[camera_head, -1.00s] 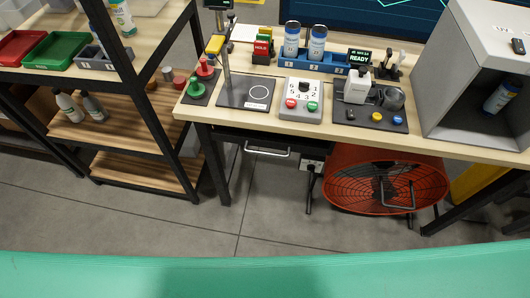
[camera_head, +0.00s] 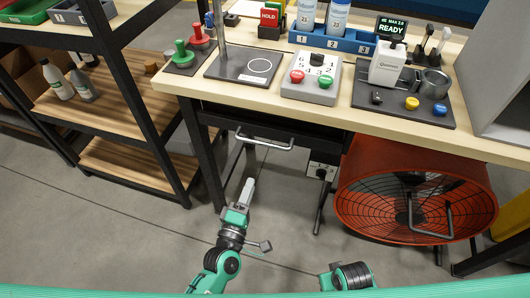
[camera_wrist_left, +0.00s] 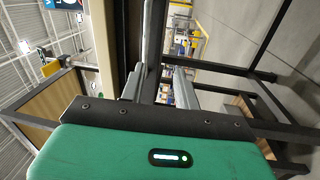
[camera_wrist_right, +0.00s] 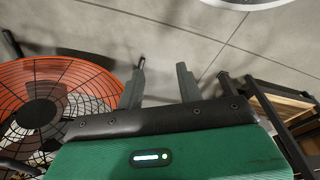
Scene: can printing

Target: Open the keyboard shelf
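The keyboard shelf (camera_head: 262,122) is a dark drawer-like tray under the front edge of the wooden table. Its silver bar handle (camera_head: 265,146) sticks out at the front, and the shelf looks closed. My left gripper (camera_head: 250,184) is below the handle in the head view and appears apart from it. In the left wrist view its two fingers (camera_wrist_left: 158,88) are spread, with a dark frame and a pale bar beyond them. My right gripper is open and empty in its wrist view (camera_wrist_right: 160,88), over the floor; its fingers do not show in the head view.
A large red fan (camera_head: 412,190) stands under the table at the right. A black table leg (camera_head: 207,158) and a wooden shelf rack (camera_head: 130,170) stand left of the handle. A small switch box (camera_head: 321,171) hangs right of it. Floor in front is clear.

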